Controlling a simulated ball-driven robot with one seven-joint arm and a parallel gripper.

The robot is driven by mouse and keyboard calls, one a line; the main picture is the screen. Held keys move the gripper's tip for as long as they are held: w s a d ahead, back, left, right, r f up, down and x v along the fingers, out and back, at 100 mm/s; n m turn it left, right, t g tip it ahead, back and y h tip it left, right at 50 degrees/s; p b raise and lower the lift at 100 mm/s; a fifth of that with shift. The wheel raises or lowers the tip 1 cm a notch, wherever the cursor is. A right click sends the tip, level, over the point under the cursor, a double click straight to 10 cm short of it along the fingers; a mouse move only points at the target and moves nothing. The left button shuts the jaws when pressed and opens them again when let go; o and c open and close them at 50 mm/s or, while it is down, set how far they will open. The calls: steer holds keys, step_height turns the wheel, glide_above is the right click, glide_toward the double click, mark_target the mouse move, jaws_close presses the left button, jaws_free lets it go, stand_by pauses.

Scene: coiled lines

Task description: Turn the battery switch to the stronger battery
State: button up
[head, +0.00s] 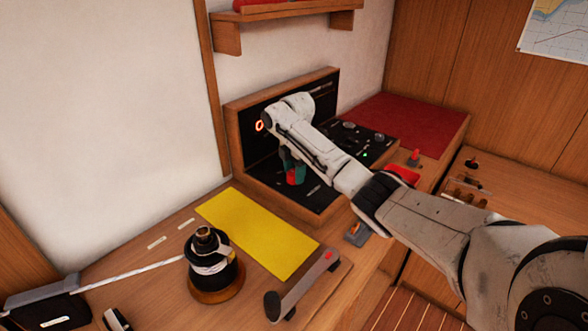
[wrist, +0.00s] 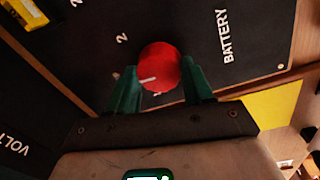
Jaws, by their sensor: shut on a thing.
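The battery switch is a round red knob (wrist: 158,68) with a white pointer line, on a black panel (wrist: 95,62) lettered "BATTERY". In the wrist view its pointer line lies toward the left of the knob, and a "2" is printed up and to the left. My gripper (wrist: 158,88) has its green fingers on either side of the knob, shut on it. In the head view my gripper (head: 293,170) reaches down to the black console, and a bit of the red knob (head: 299,176) shows between the fingers. The other position marks are partly hidden.
A glowing orange ring (head: 259,126) shows on the upright panel beside my arm. A yellow mat (head: 258,232), a black winch (head: 213,262) with line on it and a grey handle (head: 302,286) lie in front. A wooden frame edges the console.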

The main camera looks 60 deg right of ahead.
steer(key=n, duration=0.6)
steer(key=n+b, duration=0.1)
steer(key=n, duration=0.5)
steer(key=shift+n+y, duration=0.3)
stand_by(0.4)
steer(key=o, duration=1)
steer(key=shift+s, duration=0.1)
steer(key=shift+d+r, duration=0.1)
steer(key=r, duration=1)
steer(key=shift+s+d+r, duration=0.15)
steer(key=shift+s+r, duration=0.1)
steer(key=shift+r, duration=0.1)
